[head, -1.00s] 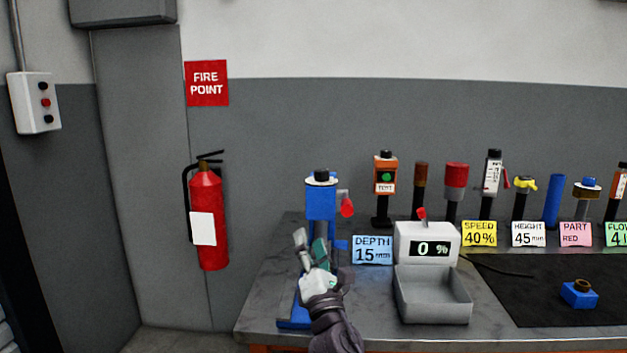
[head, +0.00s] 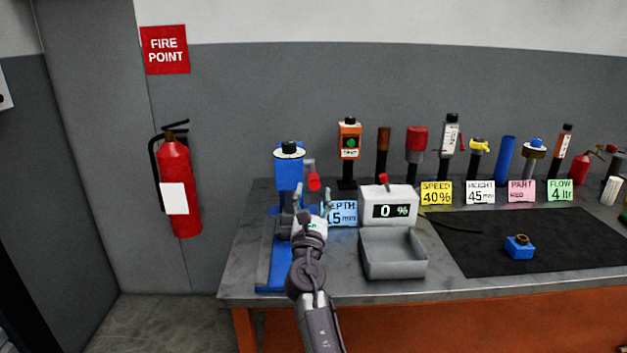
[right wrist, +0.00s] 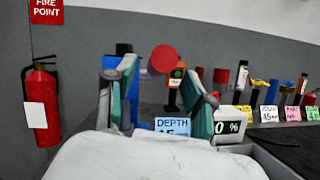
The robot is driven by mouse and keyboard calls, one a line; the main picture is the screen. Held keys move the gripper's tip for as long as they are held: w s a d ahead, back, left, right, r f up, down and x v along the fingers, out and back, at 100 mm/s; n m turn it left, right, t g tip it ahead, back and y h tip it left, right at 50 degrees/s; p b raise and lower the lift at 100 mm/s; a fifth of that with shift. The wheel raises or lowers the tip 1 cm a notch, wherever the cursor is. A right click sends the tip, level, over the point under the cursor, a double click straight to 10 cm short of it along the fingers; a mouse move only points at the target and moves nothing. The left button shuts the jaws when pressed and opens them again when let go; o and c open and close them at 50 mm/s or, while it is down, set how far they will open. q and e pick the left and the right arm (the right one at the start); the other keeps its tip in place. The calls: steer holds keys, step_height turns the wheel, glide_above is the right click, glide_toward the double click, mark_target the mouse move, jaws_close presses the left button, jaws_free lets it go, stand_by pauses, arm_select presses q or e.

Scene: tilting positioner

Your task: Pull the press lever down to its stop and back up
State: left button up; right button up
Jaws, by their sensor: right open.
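The blue press (head: 288,172) stands at the left end of the bench, with a black cap and white disc on top. Its lever ends in a red knob (head: 314,181) on the press's right side, at upper height. My right gripper (head: 312,197) is open, its fingers pointing up and forward just below and in front of the knob. In the right wrist view the red knob (right wrist: 164,59) shows between the two teal fingers, near their tips and apart from them as far as I can tell. The press body is partly hidden behind the left finger. My left gripper is out of view.
A blue DEPTH 15 mm card (head: 343,212) stands close right of my gripper. Beside it are a grey box with a 0 % display (head: 389,208) and an empty grey tray (head: 394,257). Several tools line the bench's back. A fire extinguisher (head: 178,186) hangs left.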

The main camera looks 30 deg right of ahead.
mark_target(313, 174)
steer(key=shift+x, duration=2.25)
steer(key=shift+c, duration=0.2)
jaws_close()
